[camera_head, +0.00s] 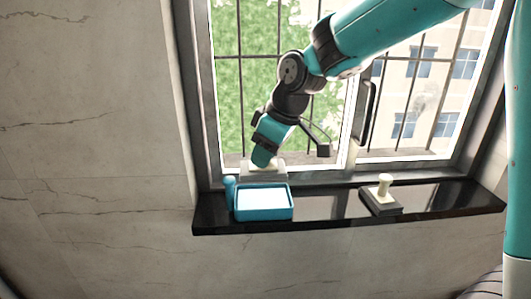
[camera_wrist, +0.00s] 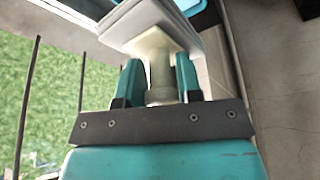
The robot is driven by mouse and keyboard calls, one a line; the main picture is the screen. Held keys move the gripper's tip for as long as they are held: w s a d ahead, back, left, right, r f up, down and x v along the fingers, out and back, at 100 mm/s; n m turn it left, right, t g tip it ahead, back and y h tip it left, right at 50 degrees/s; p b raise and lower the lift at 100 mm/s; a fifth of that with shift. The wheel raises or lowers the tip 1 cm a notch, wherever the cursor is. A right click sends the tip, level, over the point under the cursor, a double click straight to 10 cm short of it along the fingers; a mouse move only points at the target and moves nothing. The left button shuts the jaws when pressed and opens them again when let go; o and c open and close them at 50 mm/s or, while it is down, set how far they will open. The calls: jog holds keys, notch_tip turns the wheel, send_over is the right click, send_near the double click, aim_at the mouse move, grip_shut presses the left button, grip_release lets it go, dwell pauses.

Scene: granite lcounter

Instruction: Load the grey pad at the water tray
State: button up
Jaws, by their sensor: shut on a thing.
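My gripper (camera_head: 264,160) points down at the window sill, and in the wrist view its teal fingers (camera_wrist: 159,80) are shut on the cream handle of the grey pad (camera_wrist: 136,22). The pad's pale grey block (camera_head: 262,174) shows in the head view just past the far rim of the water tray. It looks raised, but I cannot tell its exact height or whether it overlaps the tray. The water tray (camera_head: 264,216) is blue and rectangular with a pale, bright inside, and stands at the sill's left end. A blue edge near the pad shows in the wrist view.
A dark block with a cream handle (camera_head: 384,186) stands to the right on the black sill (camera_head: 330,204). A small blue upright piece (camera_head: 229,189) is at the tray's left. The barred window (camera_head: 240,90) lies close behind. Bare sill lies between tray and dark block.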

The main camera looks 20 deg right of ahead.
aim_at(269, 167)
jog(key=shift+w+f, duration=0.15)
jog(key=shift+f, duration=0.15)
jog(key=shift+f+b, duration=2.35)
jog(key=shift+f, duration=0.35)
jog(key=shift+f+b, duration=0.45)
jog(key=shift+f, duration=0.1)
jog(key=shift+r, duration=0.1)
notch_tip(269, 167, up, 7)
jog(key=p, duration=0.5)
jog(key=shift+p, duration=0.3)
dwell(0.3)
